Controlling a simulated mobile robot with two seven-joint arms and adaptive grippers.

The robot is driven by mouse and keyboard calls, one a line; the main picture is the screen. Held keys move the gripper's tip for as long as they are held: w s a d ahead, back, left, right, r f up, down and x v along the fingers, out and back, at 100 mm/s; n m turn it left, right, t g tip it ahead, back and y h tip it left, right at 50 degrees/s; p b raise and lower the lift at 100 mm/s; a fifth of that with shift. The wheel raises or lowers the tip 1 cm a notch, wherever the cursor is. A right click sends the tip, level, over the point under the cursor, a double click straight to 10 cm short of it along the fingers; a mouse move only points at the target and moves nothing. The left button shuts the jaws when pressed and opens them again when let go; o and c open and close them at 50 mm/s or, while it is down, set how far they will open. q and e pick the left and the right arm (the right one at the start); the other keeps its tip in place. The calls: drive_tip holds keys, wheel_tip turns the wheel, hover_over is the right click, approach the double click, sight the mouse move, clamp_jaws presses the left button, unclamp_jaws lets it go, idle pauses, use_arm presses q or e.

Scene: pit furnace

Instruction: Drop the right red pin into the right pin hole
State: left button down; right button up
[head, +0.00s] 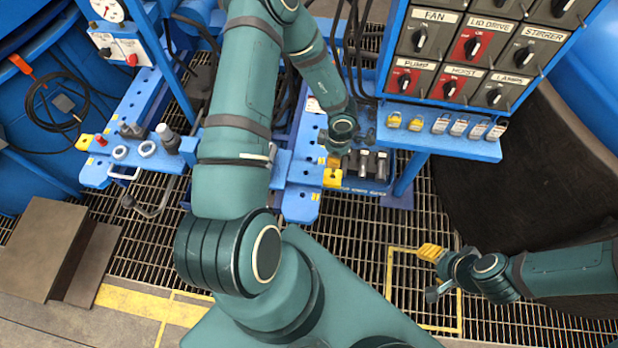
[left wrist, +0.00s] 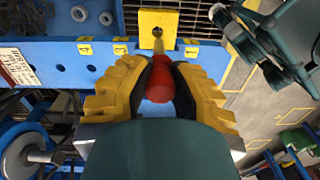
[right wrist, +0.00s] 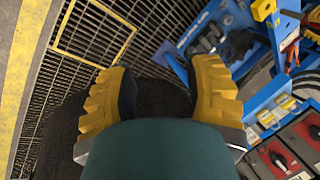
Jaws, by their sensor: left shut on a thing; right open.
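My left gripper (left wrist: 158,85) is shut on a red pin (left wrist: 159,72), held between its yellow fingers. In the left wrist view, the pin's tip points towards a yellow bracket (left wrist: 157,20) with a dark round hole (left wrist: 157,32). I cannot tell whether the tip touches the bracket. In the head view, the left gripper (head: 335,158) is just above the yellow bracket (head: 332,178) at the end of the blue beam, and the pin is hidden there. My right gripper (head: 432,252) is open and empty above the floor grating; its parted fingers show in the right wrist view (right wrist: 165,85).
Another red pin (head: 101,140) stands on the left blue beam near a yellow bracket (head: 85,142). Dark cylindrical tools (head: 366,163) stand right of the left gripper. The control panel (head: 470,50) and its padlock shelf (head: 440,140) are behind. Open grating (head: 350,235) lies in front.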

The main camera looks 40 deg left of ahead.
use_arm(q)
drive_tip(key=s+a+r+p, duration=0.2)
drive_tip(key=s+a+p, duration=0.25)
drive_tip(key=a, duration=0.25)
drive_tip(key=shift+a+f+b, duration=0.2)
drive_tip(key=shift+f+b, duration=2.35)
drive_tip(key=shift+f, duration=0.15)
drive_tip(key=shift+a+f+b, duration=0.15)
drive_tip(key=shift+f+b, duration=2.35)
drive_tip(key=shift+f, duration=0.15)
drive_tip(key=c, duration=0.9)
unclamp_jaws()
drive_tip(key=shift+s, duration=0.1)
drive_tip(key=shift+o, duration=0.2)
drive_tip(key=shift+r, duration=0.1)
wheel_tip(320, 180, up, 12)
